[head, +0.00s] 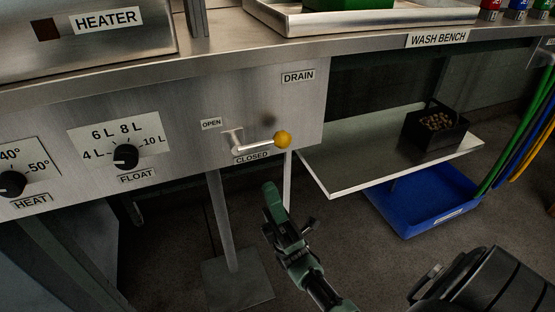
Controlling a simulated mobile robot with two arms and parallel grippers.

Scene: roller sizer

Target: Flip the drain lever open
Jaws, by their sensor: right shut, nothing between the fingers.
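The drain lever (257,146) is a short metal handle with a yellow ball knob (283,139) at its right end. It sits on the metal front panel (190,100) below the DRAIN label (298,77). It points right, just above the CLOSED label (251,157). The OPEN label (211,124) is up and left of the pivot. My right gripper (272,196) is green and black, shut and empty. It is below the knob and apart from it. My left gripper is not in view.
The float knob (125,156) and heat knob (12,184) stick out of the panel at left. A metal shelf (350,165) with a black box (435,131) is at right, above a blue tray (425,200). A table leg (222,220) stands below the panel.

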